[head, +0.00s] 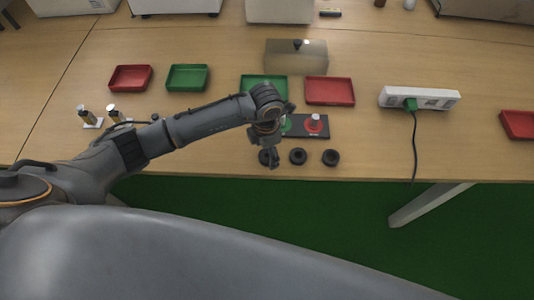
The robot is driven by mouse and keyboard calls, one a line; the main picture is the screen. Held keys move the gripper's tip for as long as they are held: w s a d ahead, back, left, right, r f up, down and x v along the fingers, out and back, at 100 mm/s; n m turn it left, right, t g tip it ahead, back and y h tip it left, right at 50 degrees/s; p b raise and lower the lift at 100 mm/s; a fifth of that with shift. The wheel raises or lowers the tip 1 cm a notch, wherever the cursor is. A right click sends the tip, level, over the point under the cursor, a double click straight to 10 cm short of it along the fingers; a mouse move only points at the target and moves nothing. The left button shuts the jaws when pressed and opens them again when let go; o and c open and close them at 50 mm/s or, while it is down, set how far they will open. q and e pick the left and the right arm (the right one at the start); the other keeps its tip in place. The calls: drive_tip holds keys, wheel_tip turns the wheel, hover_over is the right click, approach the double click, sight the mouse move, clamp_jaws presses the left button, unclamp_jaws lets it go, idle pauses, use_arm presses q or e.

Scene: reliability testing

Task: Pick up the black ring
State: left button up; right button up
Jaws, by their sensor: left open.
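Three black rings lie in a row near the front edge of the table: a left ring (263,157), a middle ring (298,156) and a right ring (331,157). My left gripper (273,162) is open and points down over the left ring, partly hiding it. I cannot tell whether its fingers touch that ring. The middle and right rings lie free, to the right of the gripper. My right gripper is not in view.
A dark board (308,125) with green and red round marks lies behind the rings. Red and green trays stand farther back, with a metallic box (296,55) behind them. A white power strip (420,98) with a green plug and hanging cable is at right.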

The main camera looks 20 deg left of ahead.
use_arm(q)
drive_tip(key=shift+f, duration=0.7)
drive_tip(key=c, duration=1.1)
drive_tip(key=shift+c, duration=0.2)
